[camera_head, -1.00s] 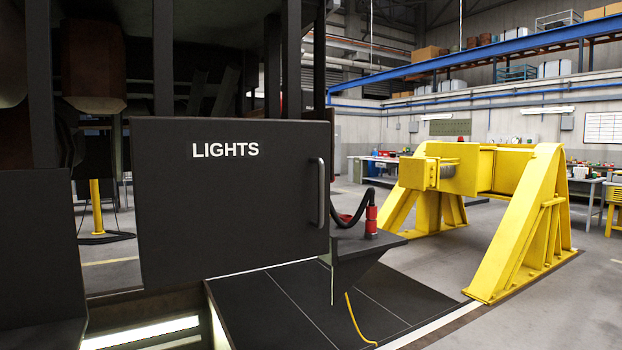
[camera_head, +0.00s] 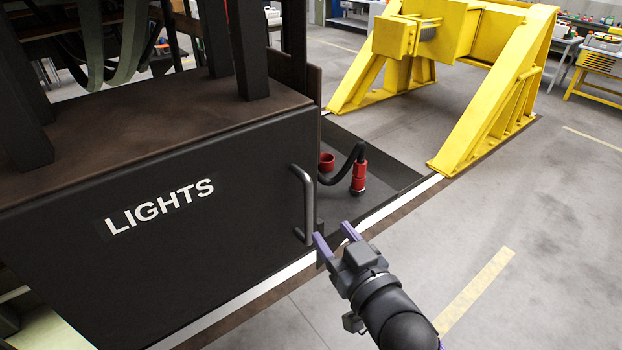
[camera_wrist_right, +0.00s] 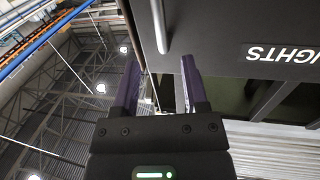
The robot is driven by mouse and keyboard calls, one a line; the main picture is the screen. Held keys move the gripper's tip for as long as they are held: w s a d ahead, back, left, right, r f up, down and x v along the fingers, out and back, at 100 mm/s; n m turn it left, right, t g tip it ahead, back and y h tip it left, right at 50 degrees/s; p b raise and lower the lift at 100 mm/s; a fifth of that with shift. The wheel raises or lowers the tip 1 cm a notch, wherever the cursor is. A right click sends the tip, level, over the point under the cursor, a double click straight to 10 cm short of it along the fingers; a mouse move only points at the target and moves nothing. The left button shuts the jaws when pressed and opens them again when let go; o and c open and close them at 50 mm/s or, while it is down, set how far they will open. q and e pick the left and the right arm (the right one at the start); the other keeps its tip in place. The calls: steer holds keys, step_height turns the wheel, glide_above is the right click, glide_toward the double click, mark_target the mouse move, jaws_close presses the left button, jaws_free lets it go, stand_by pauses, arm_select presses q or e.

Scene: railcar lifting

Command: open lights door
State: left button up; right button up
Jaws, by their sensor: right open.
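The dark lights door (camera_head: 160,235), marked LIGHTS in white, fills the left of the head view and appears closed. Its vertical bar handle (camera_head: 307,205) is at its right edge. My right gripper (camera_head: 333,236) is open and empty, just right of and slightly below the handle's lower end, with purple fingers. In the right wrist view, the door (camera_wrist_right: 240,35) shows upside down at the upper right. The handle (camera_wrist_right: 159,27) lies beyond the gap between the open fingers (camera_wrist_right: 160,62), not between them. My left gripper is not seen.
A red coupling with a black hose (camera_head: 358,178) stands on a dark plate right of the door. A yellow buffer frame (camera_head: 490,95) stands beyond it. Dark posts (camera_head: 232,50) rise above the door. The floor (camera_head: 520,200) at the right is clear.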

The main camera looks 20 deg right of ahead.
mark_target(310, 204)
steer(key=w, duration=0.3)
steer(key=w+a, duration=0.1)
steer(key=w, duration=0.5)
steer(key=shift+w+a+f, duration=0.1)
steer(key=shift+w+a, duration=0.15)
jaws_close()
stand_by(0.9)
